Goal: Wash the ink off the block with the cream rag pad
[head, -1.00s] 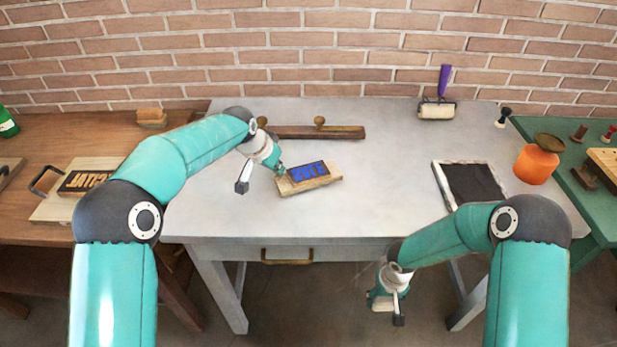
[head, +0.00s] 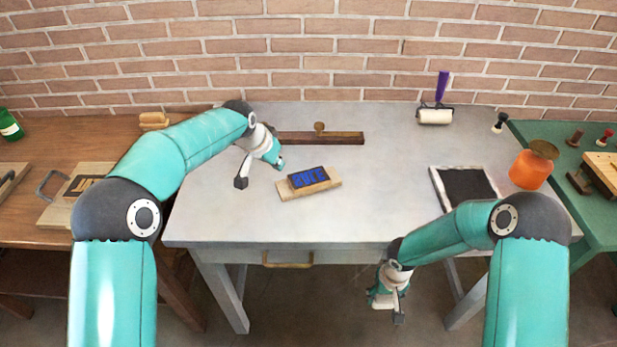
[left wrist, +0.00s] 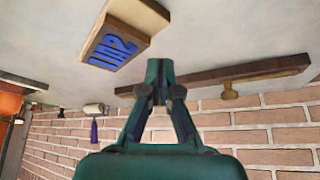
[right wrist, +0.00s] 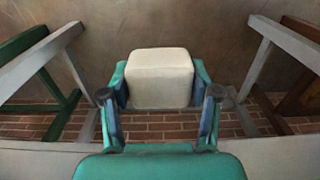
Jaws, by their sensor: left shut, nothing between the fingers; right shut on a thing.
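The block (head: 309,178), with raised letters and blue ink on its face, lies on a pale wooden board (head: 333,185) on the grey table. It also shows in the left wrist view (left wrist: 109,49). My left gripper (head: 281,165) is shut and empty, just left of and behind the block, apart from it. Its closed fingers show in the left wrist view (left wrist: 160,72). My right gripper (right wrist: 160,95) is shut on the cream rag pad (right wrist: 160,78), which sits between its fingers. The right gripper hangs low in front of the table's front edge (head: 340,246).
A wooden bar with a knob (head: 330,138) lies behind the block. A purple-handled roller (head: 435,115), a dark framed slab (head: 466,184) and an orange jar (head: 530,170) stand to the right.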

